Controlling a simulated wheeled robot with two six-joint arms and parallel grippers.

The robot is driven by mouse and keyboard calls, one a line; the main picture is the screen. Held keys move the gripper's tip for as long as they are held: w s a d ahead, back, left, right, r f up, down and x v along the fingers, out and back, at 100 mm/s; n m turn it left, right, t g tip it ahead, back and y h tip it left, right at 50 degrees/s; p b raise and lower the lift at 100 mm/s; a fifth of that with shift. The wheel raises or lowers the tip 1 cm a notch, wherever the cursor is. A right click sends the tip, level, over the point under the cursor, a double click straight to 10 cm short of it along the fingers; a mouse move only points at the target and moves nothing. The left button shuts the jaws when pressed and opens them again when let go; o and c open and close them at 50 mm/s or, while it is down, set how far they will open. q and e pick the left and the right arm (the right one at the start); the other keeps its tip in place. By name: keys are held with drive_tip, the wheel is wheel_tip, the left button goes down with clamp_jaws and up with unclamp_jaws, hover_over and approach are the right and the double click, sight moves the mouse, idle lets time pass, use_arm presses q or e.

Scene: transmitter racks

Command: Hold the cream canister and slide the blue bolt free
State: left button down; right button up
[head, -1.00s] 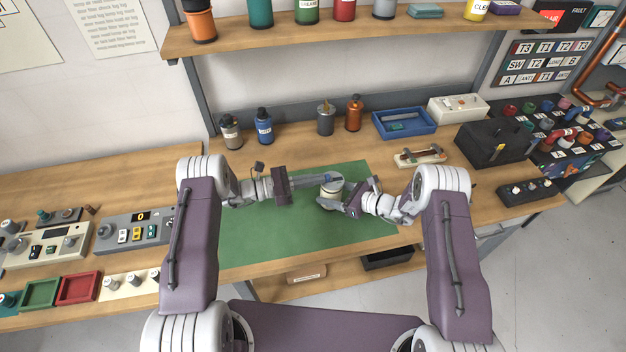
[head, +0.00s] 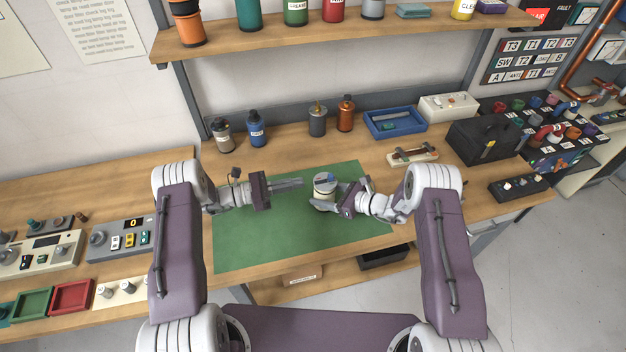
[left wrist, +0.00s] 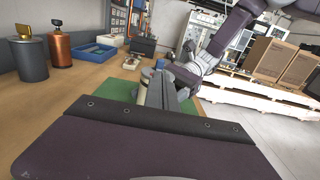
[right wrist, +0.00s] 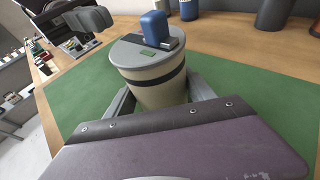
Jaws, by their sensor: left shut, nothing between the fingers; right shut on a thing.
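The cream canister (head: 323,194) stands upright over the green mat, with a dark band and a grey lid in the right wrist view (right wrist: 158,88). The blue bolt (right wrist: 154,27) is on the lid beside a metal piece, with a small green mark near it. It shows as a small blue patch in the head view (head: 322,178). My right gripper (head: 326,204) is shut on the canister's body, one finger on each side. My left gripper (head: 300,183) is shut and empty, just left of the canister and apart from it.
The green mat (head: 260,240) is clear at the front and left. Bottles stand behind it, including a blue one (head: 256,130) and an orange one (head: 345,114). A blue tray (head: 395,122) and a black case (head: 485,141) are at the back right.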

use_arm(q)
drive_tip(key=v, duration=0.6)
use_arm(e)
drive_tip(key=o, duration=1.8)
